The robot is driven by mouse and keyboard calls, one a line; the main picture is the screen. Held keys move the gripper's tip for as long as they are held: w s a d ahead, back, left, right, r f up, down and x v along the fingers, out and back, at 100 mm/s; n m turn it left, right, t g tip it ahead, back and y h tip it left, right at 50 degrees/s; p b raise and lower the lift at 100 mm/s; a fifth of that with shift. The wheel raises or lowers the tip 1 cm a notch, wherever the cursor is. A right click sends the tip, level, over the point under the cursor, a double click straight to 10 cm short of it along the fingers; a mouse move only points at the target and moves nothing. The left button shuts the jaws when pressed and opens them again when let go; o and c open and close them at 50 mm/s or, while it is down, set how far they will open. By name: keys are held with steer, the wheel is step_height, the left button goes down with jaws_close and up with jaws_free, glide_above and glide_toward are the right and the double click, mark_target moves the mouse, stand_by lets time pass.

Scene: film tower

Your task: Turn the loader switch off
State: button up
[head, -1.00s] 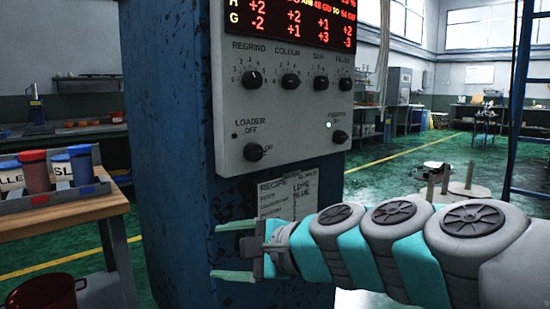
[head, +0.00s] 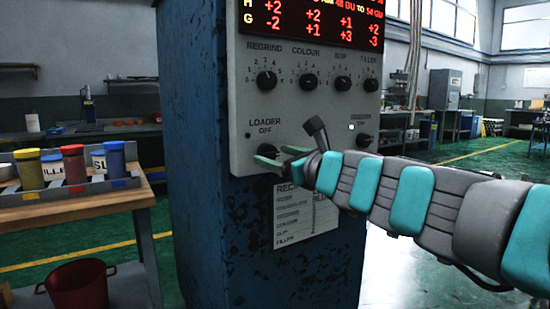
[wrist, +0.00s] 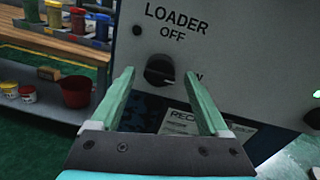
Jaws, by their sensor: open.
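The loader switch is a black rotary knob on the grey control panel, low at the left under the "LOADER OFF" label. In the wrist view the loader switch (wrist: 159,69) sits between my open fingers, with a pale mark at its right side toward the partly hidden "ON". My gripper (wrist: 158,77) is open, one finger on each side of the knob; I cannot tell whether they touch it. In the head view my gripper (head: 276,156) is at the knob and partly covers it.
The panel (head: 241,100) also carries several other knobs and a red display above, on a blue column (head: 195,200). A wooden bench (head: 80,205) with coloured pots stands at left, a red bucket (head: 78,285) below. A recipe sheet (head: 310,225) hangs under the panel.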

steer(key=shift+w+a, duration=0.3)
steer(key=shift+w, duration=0.05)
jaws_close()
stand_by(0.6)
